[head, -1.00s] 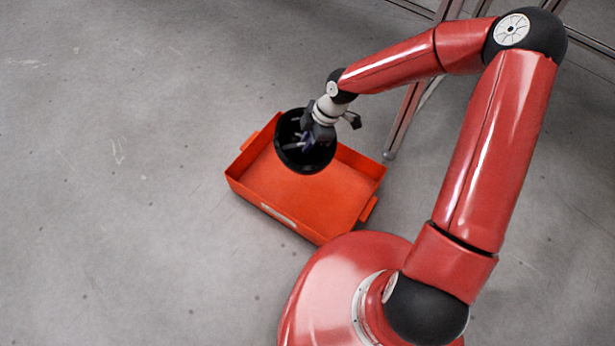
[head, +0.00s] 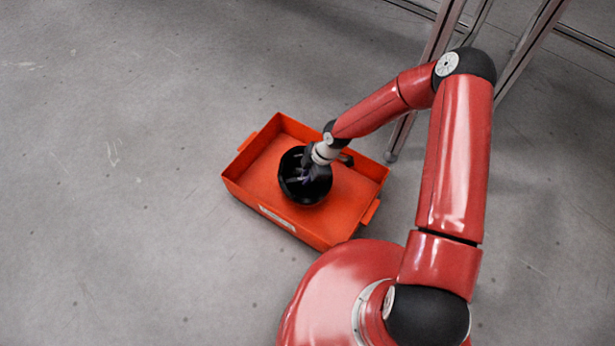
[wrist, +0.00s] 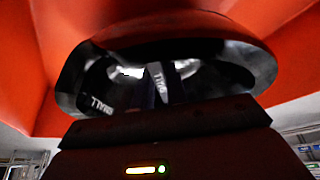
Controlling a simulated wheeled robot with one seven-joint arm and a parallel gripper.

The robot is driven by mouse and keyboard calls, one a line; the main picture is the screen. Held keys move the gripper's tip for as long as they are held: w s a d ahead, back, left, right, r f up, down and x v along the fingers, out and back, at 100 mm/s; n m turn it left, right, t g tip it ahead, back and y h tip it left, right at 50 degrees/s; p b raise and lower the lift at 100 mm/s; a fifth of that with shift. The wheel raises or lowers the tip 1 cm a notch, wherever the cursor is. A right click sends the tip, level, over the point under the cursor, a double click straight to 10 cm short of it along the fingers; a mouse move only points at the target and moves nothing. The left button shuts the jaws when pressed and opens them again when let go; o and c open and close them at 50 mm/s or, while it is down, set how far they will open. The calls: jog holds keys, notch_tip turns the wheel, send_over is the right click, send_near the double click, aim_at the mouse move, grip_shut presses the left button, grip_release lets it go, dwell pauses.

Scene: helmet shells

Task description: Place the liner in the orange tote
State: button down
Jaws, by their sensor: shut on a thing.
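The liner is a black bowl-shaped shell (head: 293,185) with its hollow side up, over the middle of the orange tote (head: 345,215) in the head view. My gripper (head: 307,178) reaches into the hollow and is shut on the liner. The fingertips are hard to make out there. In the wrist view the liner (wrist: 255,60) fills the middle, with pale lettered labels inside, and the tote's orange surfaces (wrist: 200,15) lie around it. Whether the liner touches the tote floor cannot be told.
The tote stands on a bare grey concrete floor (head: 110,200), open at left. A metal frame with upright posts (head: 425,75) stands behind the tote at upper right. The tote's low walls surround the liner.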

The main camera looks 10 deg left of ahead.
jog(key=shift+f, duration=0.1)
jog(key=shift+f, duration=0.15)
jog(key=c, duration=1.4)
grip_release()
jog(key=p+v, duration=0.2)
jog(key=v, duration=1)
jog(key=shift+r+p, duration=0.3)
jog(key=shift+p, duration=0.05)
